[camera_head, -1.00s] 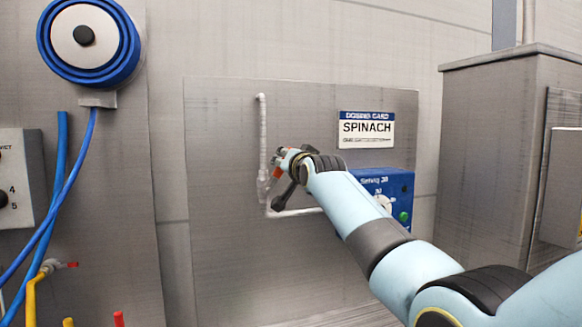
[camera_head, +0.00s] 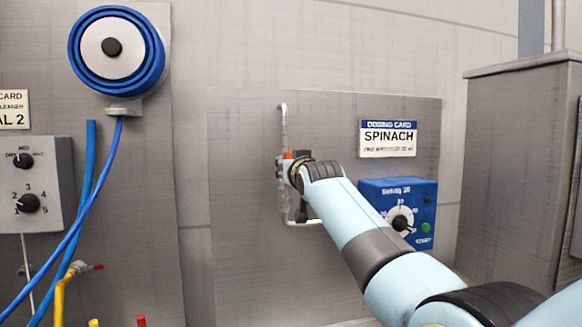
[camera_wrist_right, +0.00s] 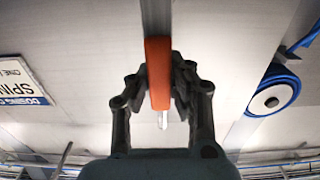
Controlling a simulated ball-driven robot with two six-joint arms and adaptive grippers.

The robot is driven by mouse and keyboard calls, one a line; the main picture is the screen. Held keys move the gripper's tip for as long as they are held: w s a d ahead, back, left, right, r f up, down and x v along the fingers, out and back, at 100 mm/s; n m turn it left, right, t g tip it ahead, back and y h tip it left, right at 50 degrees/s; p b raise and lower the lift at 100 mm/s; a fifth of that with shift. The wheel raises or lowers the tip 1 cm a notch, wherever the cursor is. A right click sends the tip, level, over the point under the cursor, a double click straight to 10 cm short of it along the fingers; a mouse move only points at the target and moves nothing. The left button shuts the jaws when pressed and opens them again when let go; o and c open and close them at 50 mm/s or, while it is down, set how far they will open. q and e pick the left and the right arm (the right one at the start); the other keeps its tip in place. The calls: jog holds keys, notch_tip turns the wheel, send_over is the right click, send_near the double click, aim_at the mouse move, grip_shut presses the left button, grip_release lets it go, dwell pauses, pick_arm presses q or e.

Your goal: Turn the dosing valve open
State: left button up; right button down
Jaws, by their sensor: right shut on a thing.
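The orange valve handle (camera_wrist_right: 158,72) is between the fingers of my right gripper (camera_wrist_right: 158,98) in the right wrist view. It lines up there with the grey pipe (camera_wrist_right: 157,15). In the head view a small red-orange part of the handle (camera_head: 288,154) shows beside the gripper (camera_head: 283,170), in front of the pale vertical pipe (camera_head: 284,125). The hand and wrist hide most of the valve in that view. My right gripper is shut on the handle. My left gripper is not in view.
A blue dosing box (camera_head: 408,192) with a dial and green button is right of the pipe, below the SPINACH card (camera_head: 388,138). A blue hose reel (camera_head: 115,47) and a grey dial box (camera_head: 30,185) are at left. A grey cabinet (camera_head: 515,150) stands at right.

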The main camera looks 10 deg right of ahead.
jog(key=shift+f, duration=0.25)
jog(key=c, duration=1.5)
grip_release()
jog(key=o, duration=0.3)
jog(key=shift+a+r, duration=0.1)
jog(key=shift+o, duration=0.2)
jog(key=shift+r, duration=0.1)
jog(key=s, duration=1.2)
jog(key=shift+d, duration=0.25)
